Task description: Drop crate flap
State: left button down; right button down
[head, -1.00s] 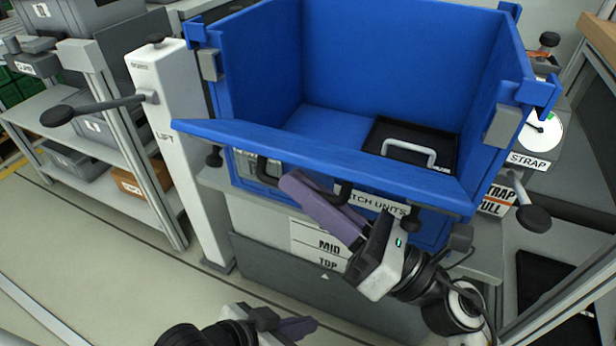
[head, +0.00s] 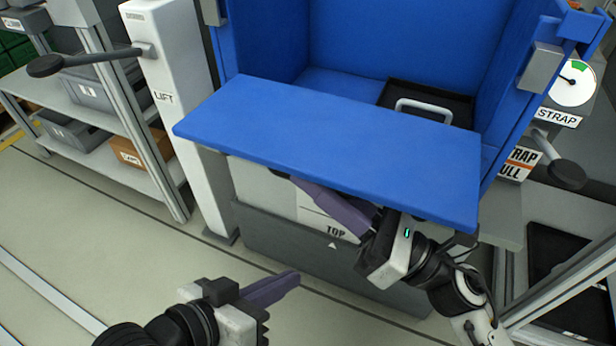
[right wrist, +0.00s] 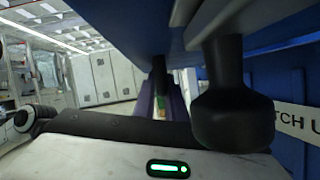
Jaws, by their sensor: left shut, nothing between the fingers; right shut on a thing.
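The blue crate flap (head: 330,145) is hinged out from the front of the blue crate (head: 390,45) and leans outward, its broad face showing in the head view. My right gripper (head: 312,192) is below the flap's outer edge, its fingertips partly hidden by it. In the right wrist view its fingers (right wrist: 160,100) are shut on a dark handle (right wrist: 158,75) on the flap's underside. A black knob (right wrist: 230,105) hangs close beside it. My left gripper (head: 292,280) is shut and empty, low in front of the crate, apart from everything.
A black case (head: 455,103) with a grey handle lies in the crate. A white lift post (head: 175,110) with a black lever (head: 90,60) stands left. A strap gauge (head: 572,82) and a black knob (head: 567,174) are at right. The floor at front left is clear.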

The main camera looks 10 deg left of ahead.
jog(key=c, duration=2.1)
grip_release()
jog(key=shift+s, duration=0.1)
jog(key=v, duration=1)
jog(key=shift+d, duration=0.2)
